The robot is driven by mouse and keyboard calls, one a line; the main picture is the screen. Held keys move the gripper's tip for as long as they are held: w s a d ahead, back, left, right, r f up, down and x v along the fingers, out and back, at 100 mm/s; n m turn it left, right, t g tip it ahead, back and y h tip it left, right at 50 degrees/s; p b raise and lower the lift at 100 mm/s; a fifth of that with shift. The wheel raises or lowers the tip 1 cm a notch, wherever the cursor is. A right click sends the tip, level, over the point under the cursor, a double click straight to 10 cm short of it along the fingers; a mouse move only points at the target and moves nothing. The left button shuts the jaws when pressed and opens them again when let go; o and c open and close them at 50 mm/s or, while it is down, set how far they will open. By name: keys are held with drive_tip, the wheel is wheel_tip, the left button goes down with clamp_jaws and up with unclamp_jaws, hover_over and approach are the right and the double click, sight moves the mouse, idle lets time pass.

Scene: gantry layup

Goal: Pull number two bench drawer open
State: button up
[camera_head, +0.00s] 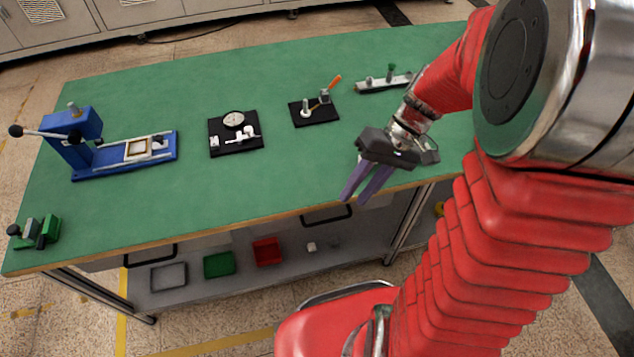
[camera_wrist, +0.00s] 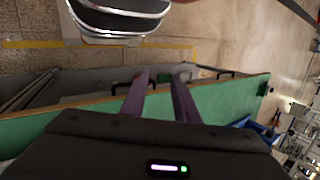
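The green-topped bench (camera_head: 290,165) has two drawer fronts under its front edge, each with a dark bar handle. One handle (camera_head: 150,256) is at the left and the other (camera_head: 327,215) is right of the middle. Both drawers look shut, and I can read no numbers on them. My gripper (camera_head: 357,195), with purple fingers, is open and empty above the bench's front edge, up and to the right of the right handle. In the wrist view my gripper (camera_wrist: 160,78) shows its fingers apart, with the bench edge behind them.
On the bench stand a blue press (camera_head: 90,145), black fixture plates (camera_head: 235,133) and a green-and-black item (camera_head: 38,232). Under the drawers, a shelf (camera_head: 195,292) holds a green bin (camera_head: 218,264) and a red bin (camera_head: 267,251). The bench's front middle is clear.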

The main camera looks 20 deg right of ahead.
drive_tip(key=w+d+f+m+t+y, duration=0.15)
drive_tip(key=d+f+y, duration=0.35)
drive_tip(key=f, duration=0.6)
drive_tip(key=m+t+y, duration=0.4)
drive_tip(key=t+y, duration=0.1)
drive_tip(key=t, duration=0.1)
approach(326, 220)
drive_tip(key=v, duration=0.2)
drive_tip(key=f+v, duration=0.1)
drive_tip(key=shift+s+d+r, duration=0.1)
drive_tip(key=shift+s+d, duration=0.15)
drive_tip(key=shift+d, duration=0.1)
drive_tip(key=x, duration=1.3)
drive_tip(key=shift+w+a, duration=0.25)
drive_tip(key=shift+a, duration=0.1)
drive_tip(key=shift+c, duration=0.5)
clamp_jaws()
